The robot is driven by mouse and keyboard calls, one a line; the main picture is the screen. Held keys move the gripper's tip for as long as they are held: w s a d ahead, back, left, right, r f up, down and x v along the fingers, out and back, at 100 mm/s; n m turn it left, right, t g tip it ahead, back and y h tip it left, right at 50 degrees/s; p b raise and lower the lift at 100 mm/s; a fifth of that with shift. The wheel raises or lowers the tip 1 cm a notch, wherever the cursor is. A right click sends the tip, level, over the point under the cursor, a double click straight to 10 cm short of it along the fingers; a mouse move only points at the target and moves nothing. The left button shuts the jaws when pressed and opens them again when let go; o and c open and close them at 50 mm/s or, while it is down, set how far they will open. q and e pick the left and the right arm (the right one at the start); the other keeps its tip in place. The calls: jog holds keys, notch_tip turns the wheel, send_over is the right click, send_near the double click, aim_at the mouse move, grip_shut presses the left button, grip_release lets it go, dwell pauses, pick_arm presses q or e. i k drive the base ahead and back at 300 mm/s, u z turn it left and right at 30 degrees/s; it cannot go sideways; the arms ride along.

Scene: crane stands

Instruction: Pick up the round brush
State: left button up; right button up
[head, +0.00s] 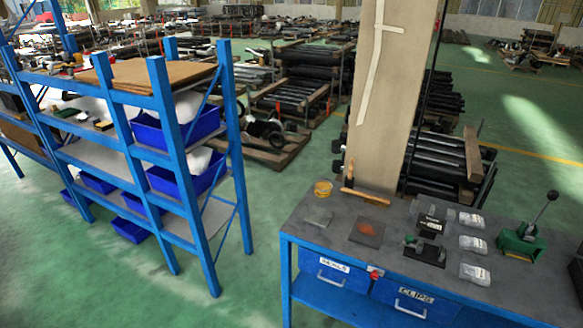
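I cannot clearly make out a round brush. A brown, wooden-looking item (366,196) lies at the back edge of the blue workbench (335,228), against the foot of the pillar. It may be a brush or its handle, but it is too small to tell. Neither of my grippers is in view.
A blue shelf rack (165,110) stands left, with open green floor between.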

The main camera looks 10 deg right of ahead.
aim_at(351, 166)
jog(key=u, duration=0.45)
jog(key=i, duration=1.4)
jog(key=z, duration=0.5)
